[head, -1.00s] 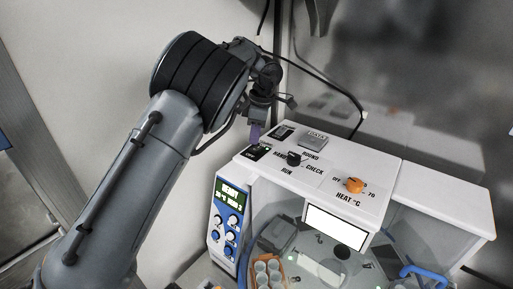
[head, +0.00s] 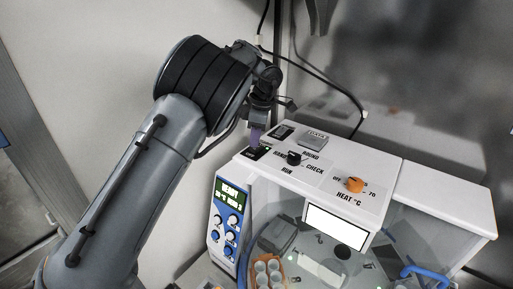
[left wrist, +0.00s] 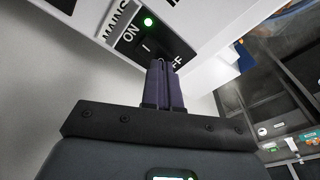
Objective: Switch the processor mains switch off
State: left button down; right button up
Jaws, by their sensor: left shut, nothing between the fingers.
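The processor (head: 375,165) is a white box with controls on its top. Its mains switch (head: 256,153) is a black rocker at the top's left corner. In the left wrist view the mains switch (left wrist: 147,46) shows ON and OFF marks, the OFF mark partly hidden by the fingers, and a lit green lamp (left wrist: 148,21). My left gripper (head: 256,142) points down at the switch, its purple fingers shut and empty. In the left wrist view the fingertips (left wrist: 160,64) are at the OFF end; I cannot tell whether they touch it.
An orange heat knob (head: 355,185) and a black selector knob (head: 294,158) stand on the same top. A blue control panel (head: 230,222) with a lit display is on the front. A wall is close behind the arm.

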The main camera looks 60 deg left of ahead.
pick_arm(q)
jog(key=shift+f+b, duration=0.3)
jog(key=shift+f, duration=0.35)
dwell(0.4)
notch_tip(320, 180, up, 3)
jog(key=p, duration=0.2)
jog(key=shift+f+p, duration=0.2)
jog(key=shift+p, duration=0.15)
jog(key=shift+r, duration=2.2)
